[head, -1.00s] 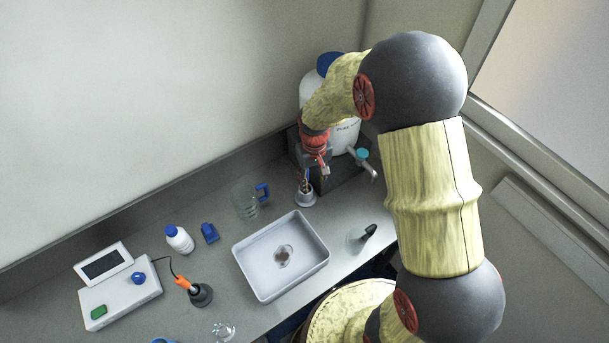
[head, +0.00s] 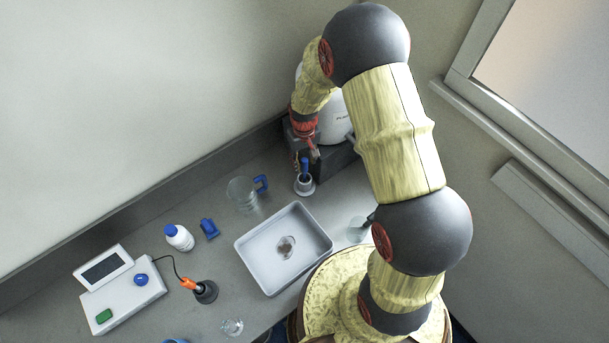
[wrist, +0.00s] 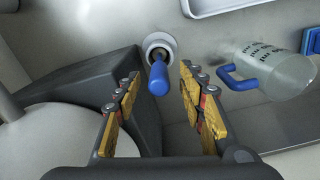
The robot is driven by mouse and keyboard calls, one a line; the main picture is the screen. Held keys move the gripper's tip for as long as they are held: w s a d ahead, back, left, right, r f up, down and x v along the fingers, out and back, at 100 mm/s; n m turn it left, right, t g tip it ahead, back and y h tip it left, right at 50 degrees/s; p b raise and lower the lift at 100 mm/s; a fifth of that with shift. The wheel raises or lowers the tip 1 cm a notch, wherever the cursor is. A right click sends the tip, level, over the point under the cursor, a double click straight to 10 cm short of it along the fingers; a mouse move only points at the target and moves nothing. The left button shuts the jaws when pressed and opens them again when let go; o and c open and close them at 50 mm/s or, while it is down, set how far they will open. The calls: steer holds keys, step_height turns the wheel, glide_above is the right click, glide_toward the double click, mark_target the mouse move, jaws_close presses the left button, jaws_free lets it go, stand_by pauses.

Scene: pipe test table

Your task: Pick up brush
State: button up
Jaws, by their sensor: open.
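The brush shows as a blue handle (head: 305,169) standing upright in a small white-and-grey round holder (head: 304,186) on the table. In the wrist view the blue handle (wrist: 158,80) points toward the camera, with the holder (wrist: 158,46) behind it. The brush's lower end is hidden in the holder. My gripper (wrist: 159,88) is open, with its yellow-padded fingers on either side of the handle in the picture. I cannot tell how far the fingertips are from it in depth.
A dark block (wrist: 85,100) and a large white container (head: 334,120) stand close to my gripper. A glass beaker with a blue handle (head: 243,194) is near the holder. A white tray (head: 262,280) lies in front.

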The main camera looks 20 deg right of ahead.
steer(key=shift+f, duration=0.45)
steer(key=shift+s+f, duration=0.1)
steer(key=shift+f, duration=0.05)
steer(key=shift+c, duration=0.3)
jaws_close()
